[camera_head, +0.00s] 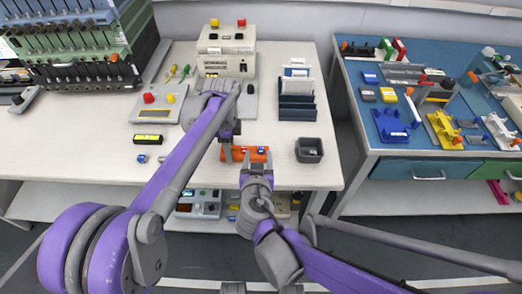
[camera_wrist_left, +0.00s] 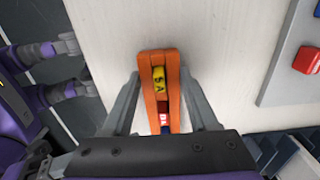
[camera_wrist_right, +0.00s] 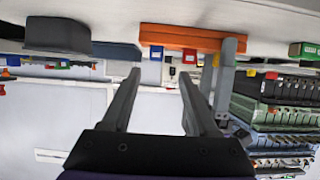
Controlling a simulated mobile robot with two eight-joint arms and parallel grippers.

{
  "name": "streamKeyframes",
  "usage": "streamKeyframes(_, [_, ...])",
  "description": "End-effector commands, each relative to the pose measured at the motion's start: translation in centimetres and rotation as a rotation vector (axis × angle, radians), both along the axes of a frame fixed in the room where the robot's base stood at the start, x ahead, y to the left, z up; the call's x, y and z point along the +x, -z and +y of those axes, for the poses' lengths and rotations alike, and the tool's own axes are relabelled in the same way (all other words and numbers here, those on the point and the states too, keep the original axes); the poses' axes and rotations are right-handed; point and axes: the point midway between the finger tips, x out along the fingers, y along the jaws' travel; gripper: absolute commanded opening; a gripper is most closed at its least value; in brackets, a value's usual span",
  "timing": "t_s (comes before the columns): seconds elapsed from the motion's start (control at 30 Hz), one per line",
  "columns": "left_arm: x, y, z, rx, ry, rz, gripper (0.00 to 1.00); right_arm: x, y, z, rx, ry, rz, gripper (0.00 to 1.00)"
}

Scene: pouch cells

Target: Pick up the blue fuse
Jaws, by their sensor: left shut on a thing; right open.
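An orange holder (camera_head: 232,157) lies near the front edge of the white table. It also shows in the left wrist view (camera_wrist_left: 146,72), with a yellow fuse (camera_wrist_left: 158,76), a red fuse (camera_wrist_left: 164,116) and the blue fuse (camera_wrist_left: 165,130) in a row. In the right wrist view the blue fuse (camera_wrist_right: 156,53) stands up from the holder, toward the bin side. My left gripper (camera_wrist_left: 162,84) is shut on the orange holder, fingers along its long sides. My right gripper (camera_wrist_right: 161,77) is open and empty, in front of the table edge, apart from the blue fuse.
A dark bin (camera_head: 309,151) stands right of the holder, with blue-grey racks (camera_head: 297,105) behind it. Left are a yellow-black meter (camera_head: 148,140) and small blue parts (camera_head: 142,158). A blue table (camera_head: 362,133) stands right, across a gap.

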Motion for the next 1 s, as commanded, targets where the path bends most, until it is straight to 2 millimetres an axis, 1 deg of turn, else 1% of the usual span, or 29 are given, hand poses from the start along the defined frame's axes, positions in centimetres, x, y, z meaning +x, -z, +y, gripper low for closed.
streamKeyframes(0.17, [0.0,0.0,0.0,0.0,0.0,0.0,0.01,1.1,0.6,-0.2,0.0,0.002,0.001,0.6])
streamKeyframes(0.37, [0.0,0.0,0.0,0.0,0.0,0.0,0.01,3.4,2.3,-0.8,-0.001,0.004,0.0,0.6])
streamKeyframes(0.5, [0.0,0.0,0.0,0.0,0.0,0.0,0.01,4.8,2.8,-0.7,0.001,0.001,0.001,0.6])
streamKeyframes(0.6, [0.0,0.0,0.0,0.0,0.0,0.0,0.01,5.2,3.0,-0.7,0.0,0.0,0.001,0.6])
streamKeyframes(0.77, [0.0,0.0,0.0,0.0,0.0,0.0,0.01,5.2,3.0,-0.7,0.0,0.0,0.001,0.6])
streamKeyframes(0.8, [0.0,0.0,0.0,0.0,0.0,0.0,0.01,5.2,3.0,-0.7,0.0,0.0,0.001,0.58])
streamKeyframes(0.83, [0.0,0.0,0.0,0.0,0.0,0.0,0.01,5.1,2.9,-0.7,0.0,0.0,0.001,0.53])
streamKeyframes(0.97, [0.0,0.0,0.0,0.0,0.0,0.0,0.01,5.1,2.9,-0.7,0.0,0.0,0.001,0.29])
streamKeyframes(1.0, [0.0,0.0,0.0,0.0,0.0,0.0,0.01,5.1,2.9,-0.7,0.0,0.0,0.001,0.22])
